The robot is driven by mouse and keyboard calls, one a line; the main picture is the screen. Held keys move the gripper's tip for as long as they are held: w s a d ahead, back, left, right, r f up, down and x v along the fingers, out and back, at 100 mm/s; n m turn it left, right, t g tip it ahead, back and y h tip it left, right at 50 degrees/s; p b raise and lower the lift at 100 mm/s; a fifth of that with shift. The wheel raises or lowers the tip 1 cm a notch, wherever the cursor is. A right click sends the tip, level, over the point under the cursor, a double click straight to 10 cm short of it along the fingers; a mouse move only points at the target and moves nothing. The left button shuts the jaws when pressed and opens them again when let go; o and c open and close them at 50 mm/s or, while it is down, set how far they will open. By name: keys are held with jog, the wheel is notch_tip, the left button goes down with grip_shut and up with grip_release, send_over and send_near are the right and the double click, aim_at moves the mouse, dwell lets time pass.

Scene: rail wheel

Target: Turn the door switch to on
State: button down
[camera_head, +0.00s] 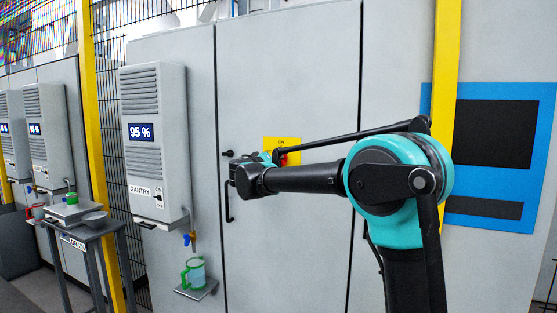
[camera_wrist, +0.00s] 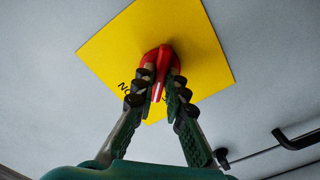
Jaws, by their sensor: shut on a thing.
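The door switch is a red handle (camera_wrist: 163,54) on a yellow plate (camera_wrist: 200,65) on the grey cabinet door. In the wrist view the plate looks rotated, and part of its black lettering is hidden by my fingers. My gripper (camera_wrist: 161,80) is shut on the red handle, one finger on each side. In the head view the yellow plate (camera_head: 296,143) shows "ON" at its top, and a bit of red shows below it. My arm hides most of the switch and my gripper there, so the handle's exact angle cannot be told.
A black door handle (camera_head: 228,203) is on the cabinet door (camera_head: 290,70) to the left of my arm. A grey unit (camera_head: 157,180) labelled GANTRY reads 95 %. Below it a green-handled mug (camera_head: 194,272) stands on a small shelf. A small table (camera_head: 78,231) stands at the left.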

jog(key=m, duration=0.4)
jog(key=shift+m, duration=0.3)
jog(key=m, duration=0.4)
jog(key=c, duration=1.4)
grip_release()
jog(key=shift+c, duration=0.2)
jog(key=v, duration=0.7)
